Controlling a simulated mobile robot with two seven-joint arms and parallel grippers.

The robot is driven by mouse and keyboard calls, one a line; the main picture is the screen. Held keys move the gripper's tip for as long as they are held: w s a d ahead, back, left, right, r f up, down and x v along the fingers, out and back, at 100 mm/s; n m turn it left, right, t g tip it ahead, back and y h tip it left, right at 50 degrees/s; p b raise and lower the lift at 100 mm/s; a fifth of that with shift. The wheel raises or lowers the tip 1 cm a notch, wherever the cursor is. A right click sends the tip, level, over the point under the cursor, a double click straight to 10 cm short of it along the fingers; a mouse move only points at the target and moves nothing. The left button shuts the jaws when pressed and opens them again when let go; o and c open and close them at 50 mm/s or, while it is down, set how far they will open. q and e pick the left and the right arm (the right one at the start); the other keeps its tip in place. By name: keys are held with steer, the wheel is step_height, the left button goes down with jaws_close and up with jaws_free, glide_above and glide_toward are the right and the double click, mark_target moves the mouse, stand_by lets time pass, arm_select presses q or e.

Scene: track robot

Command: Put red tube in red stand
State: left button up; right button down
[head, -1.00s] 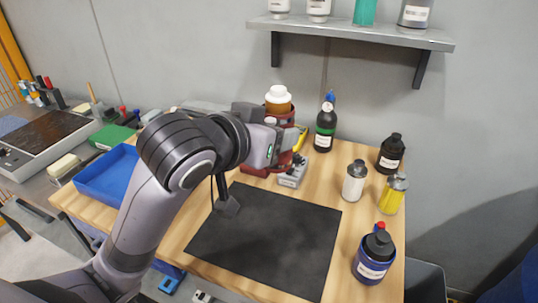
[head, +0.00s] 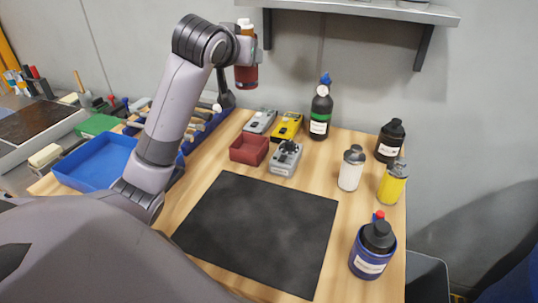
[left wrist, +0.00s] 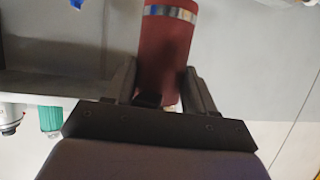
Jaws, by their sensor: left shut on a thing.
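My left gripper (head: 240,50) is raised over the back edge of the table, near the left end of the shelf. It is shut on the dark red tube (head: 246,76), which looks upright and clear of the tabletop. A white top shows above the tube. In the left wrist view the tube (left wrist: 166,50) sits between the two fingers (left wrist: 160,85), with a pale band near one end. A small dark red open box (head: 249,149), which seems to be the red stand, is on the table below the gripper and looks empty. My right gripper is not in view.
A grey device (head: 285,158), a yellow device (head: 287,126) and another grey device (head: 260,121) stand close to the red box. Bottles line the right side. A black mat (head: 260,230) lies clear in front. A blue tray (head: 95,165) is at left.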

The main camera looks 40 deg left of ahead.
arm_select(q)
steer(key=shift+w+a+f, duration=0.1)
steer(key=shift+a, duration=0.1)
step_height(320, 180, down, 19)
steer(key=b, duration=0.3)
steer(key=shift+f, duration=0.3)
steer(key=shift+f, duration=0.1)
steer(key=o, duration=1.1)
steer(key=shift+f, duration=0.1)
steer(key=shift+o, duration=0.2)
